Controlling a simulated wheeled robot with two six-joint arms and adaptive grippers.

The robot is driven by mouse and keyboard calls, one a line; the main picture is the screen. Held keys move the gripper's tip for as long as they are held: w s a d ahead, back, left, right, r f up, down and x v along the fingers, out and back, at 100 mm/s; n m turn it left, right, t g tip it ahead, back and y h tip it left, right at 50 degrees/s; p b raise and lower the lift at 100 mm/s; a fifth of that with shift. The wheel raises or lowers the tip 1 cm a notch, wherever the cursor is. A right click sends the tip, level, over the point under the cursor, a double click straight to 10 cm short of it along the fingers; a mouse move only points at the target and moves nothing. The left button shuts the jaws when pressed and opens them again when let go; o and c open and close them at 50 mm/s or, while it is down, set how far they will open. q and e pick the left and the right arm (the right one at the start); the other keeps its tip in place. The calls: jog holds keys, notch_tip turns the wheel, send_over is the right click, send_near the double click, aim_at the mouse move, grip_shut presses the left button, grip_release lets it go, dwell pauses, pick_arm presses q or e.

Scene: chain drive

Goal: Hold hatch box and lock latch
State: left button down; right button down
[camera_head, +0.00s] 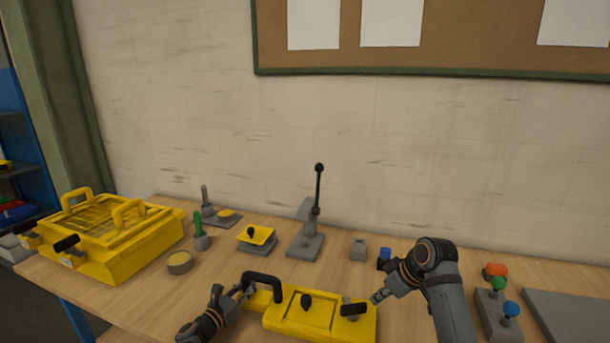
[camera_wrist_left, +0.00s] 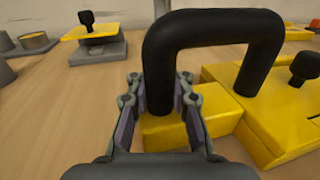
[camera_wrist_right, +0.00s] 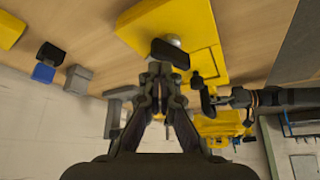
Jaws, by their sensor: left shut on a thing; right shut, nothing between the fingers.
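The yellow hatch box (camera_head: 284,318) lies at the table's front middle, with a black arched handle (camera_head: 262,276) at its left end. A black knob (camera_head: 305,300) is on its lid and a black latch bar (camera_head: 353,309) at its right end. My left gripper (camera_head: 241,293) is shut on the handle's near leg; the left wrist view shows this leg between the fingers (camera_wrist_left: 160,110). My right gripper (camera_head: 375,298) is shut and empty just right of the latch. In the right wrist view its fingertips (camera_wrist_right: 160,70) are close to the latch (camera_wrist_right: 170,53); contact cannot be told.
Behind the box stand a tall grey lever (camera_head: 307,240), a small yellow plate stand (camera_head: 257,238) and a grey block (camera_head: 359,248). A large yellow crate (camera_head: 120,255) is at the left. Green and blue knobs (camera_head: 505,308) stand right of my right arm.

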jog(key=shift+r, duration=0.65)
jog(key=s+a+r, duration=0.1)
jog(key=s+a, duration=0.2)
jog(key=shift+f, duration=3.5)
jog(key=shift+w+a, duration=0.15)
jog(key=shift+w, duration=0.4)
jog(key=shift+d, duration=0.2)
jog(key=shift+w+d, duration=0.45)
jog(key=shift+d, duration=0.15)
jog(key=shift+w+d, duration=0.45)
jog(key=shift+w, duration=0.1)
